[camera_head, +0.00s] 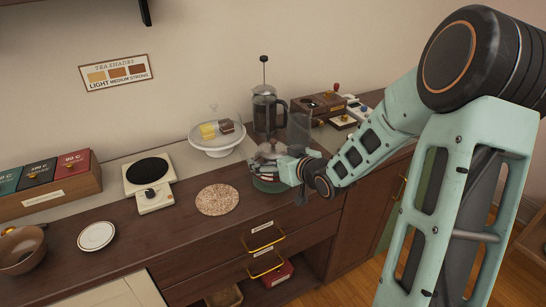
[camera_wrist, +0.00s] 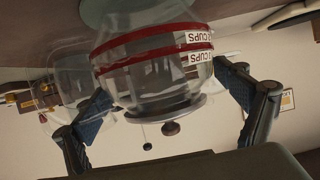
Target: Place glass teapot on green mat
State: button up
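The clear glass teapot (camera_head: 268,152) is at the counter's front part, just over the green mat (camera_head: 266,186). In the wrist view, the teapot (camera_wrist: 150,65) fills the upper middle, with red bands and "CUPS" labels; the picture looks upside down. My gripper (camera_head: 284,166) reaches it from the right. In the wrist view its two dark fingers (camera_wrist: 165,85) lie on either side of the glass and appear to touch it. Part of the mat (camera_wrist: 98,12) shows beside the teapot. I cannot tell whether the teapot's base touches the mat.
A round woven mat (camera_head: 217,199) lies left of the green mat. A domed cake stand (camera_head: 217,146) and a French press (camera_head: 265,108) stand behind. A white scale (camera_head: 149,184), a white saucer (camera_head: 96,236) and a box of tea packs (camera_head: 50,187) are farther left.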

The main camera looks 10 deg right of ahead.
jog(key=shift+o, duration=0.6)
jog(key=shift+r, duration=0.2)
jog(key=p+v, duration=0.3)
jog(key=v, duration=0.9)
jog(key=shift+f, duration=0.1)
